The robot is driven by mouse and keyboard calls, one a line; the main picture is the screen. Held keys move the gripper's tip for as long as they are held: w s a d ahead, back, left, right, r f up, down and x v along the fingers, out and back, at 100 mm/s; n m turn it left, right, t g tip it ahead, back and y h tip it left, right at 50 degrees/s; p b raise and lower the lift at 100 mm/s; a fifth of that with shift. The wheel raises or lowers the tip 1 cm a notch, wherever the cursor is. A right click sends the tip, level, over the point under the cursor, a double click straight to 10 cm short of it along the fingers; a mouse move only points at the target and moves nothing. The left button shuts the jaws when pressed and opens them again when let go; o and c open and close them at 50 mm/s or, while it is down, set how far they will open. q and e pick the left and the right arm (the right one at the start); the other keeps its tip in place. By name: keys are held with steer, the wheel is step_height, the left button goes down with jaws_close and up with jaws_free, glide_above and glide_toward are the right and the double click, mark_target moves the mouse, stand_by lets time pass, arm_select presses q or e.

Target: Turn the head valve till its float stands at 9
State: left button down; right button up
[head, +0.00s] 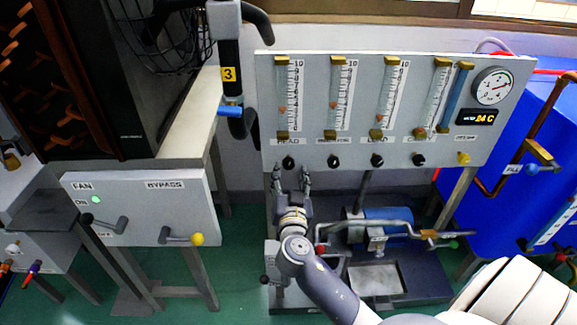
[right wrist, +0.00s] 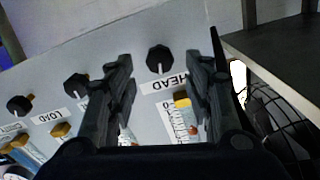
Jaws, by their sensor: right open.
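The head valve is a black knob (head: 291,162) under the HEAD label, at the left end of the grey panel. Its flow tube (head: 281,90) stands above it, with a small reddish float (head: 283,109) in the lower half of the scale, well below the 9. My right gripper (head: 291,172) is open just below and in front of the knob, pointing up at it. In the right wrist view the head knob (right wrist: 160,58) shows between and beyond the open fingers (right wrist: 168,65); no contact is visible. My left gripper is out of view.
Other black knobs (head: 334,162) and a yellow one (head: 463,158) line the panel (head: 265,140) to the right. A pump with pipes (head: 385,225) sits below.

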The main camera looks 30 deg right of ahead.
mark_target(289, 165)
steer(key=shift+x, duration=2)
steer(key=c, duration=1.1)
